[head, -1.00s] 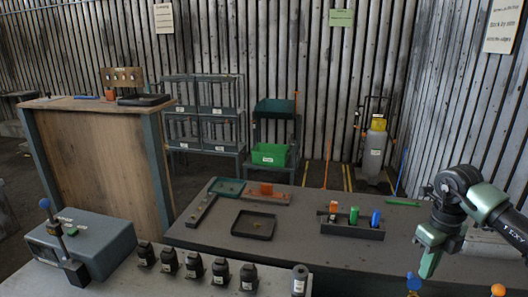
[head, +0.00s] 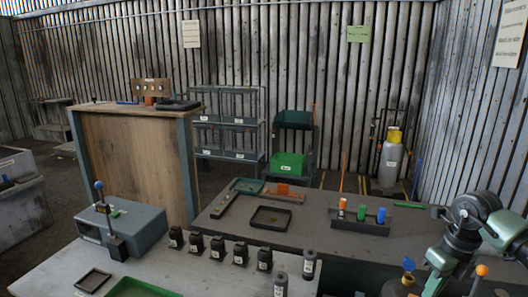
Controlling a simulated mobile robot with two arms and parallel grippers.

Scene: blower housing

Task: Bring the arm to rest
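My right arm (head: 468,222) comes in from the right edge, over the right end of the dark bench (head: 330,254). It is bent, with a green link (head: 440,262) pointing down toward the bottom edge. I cannot make out its gripper or fingertips; they seem to lie below the frame. My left arm and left gripper are not in view. No object shows in the grasp of the visible arm.
A blue-topped knob (head: 408,264) and an orange ball (head: 481,270) stand close beside the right arm. A rack with orange, green and blue pieces (head: 360,226) sits on the bench. Several black bottles (head: 218,250) line the near table. A grey box (head: 130,228) stands left.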

